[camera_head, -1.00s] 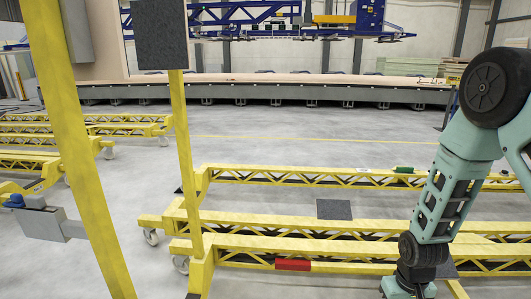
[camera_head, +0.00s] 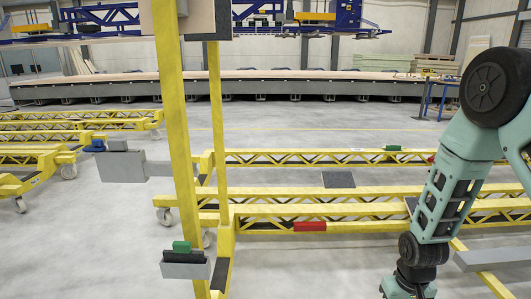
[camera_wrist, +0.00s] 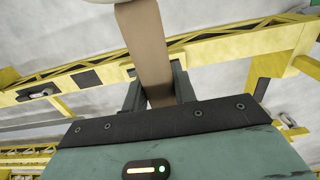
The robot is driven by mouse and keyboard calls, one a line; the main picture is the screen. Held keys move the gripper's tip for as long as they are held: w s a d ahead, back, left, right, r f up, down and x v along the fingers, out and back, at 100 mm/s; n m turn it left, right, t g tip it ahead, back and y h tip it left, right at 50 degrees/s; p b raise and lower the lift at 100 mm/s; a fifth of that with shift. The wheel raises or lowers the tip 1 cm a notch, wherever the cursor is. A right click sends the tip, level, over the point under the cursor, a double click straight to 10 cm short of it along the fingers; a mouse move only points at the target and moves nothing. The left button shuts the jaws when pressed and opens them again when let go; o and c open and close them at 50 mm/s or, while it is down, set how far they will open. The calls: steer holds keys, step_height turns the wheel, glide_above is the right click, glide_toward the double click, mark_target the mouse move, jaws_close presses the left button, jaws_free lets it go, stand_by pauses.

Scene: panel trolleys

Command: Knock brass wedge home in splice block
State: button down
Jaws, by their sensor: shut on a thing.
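In the wrist view my gripper (camera_wrist: 160,92) is shut on a brown, wood-like bar (camera_wrist: 143,45), which looks like a mallet handle. The bar runs up the picture to a pale rounded part (camera_wrist: 85,78) or head cut off at the top, whose full shape I cannot tell. In the head view my arm reaches down at the right and its end is cut off by the bottom edge. I cannot make out a brass wedge or identify a splice block in either view.
Yellow trolley frames (camera_head: 330,224) stand ahead. A near yellow post (camera_head: 172,120) stands left of centre, with a grey block (camera_head: 122,168) beside it and a grey holder (camera_head: 185,271) with a green piece (camera_head: 181,246) low down. A red piece (camera_head: 309,226) sits on a rail. Open floor lies left.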

step_height(320, 180, down, 18)
steer(key=b, duration=1.6)
steer(key=shift+f, duration=0.25)
steer(key=shift+r, duration=0.1)
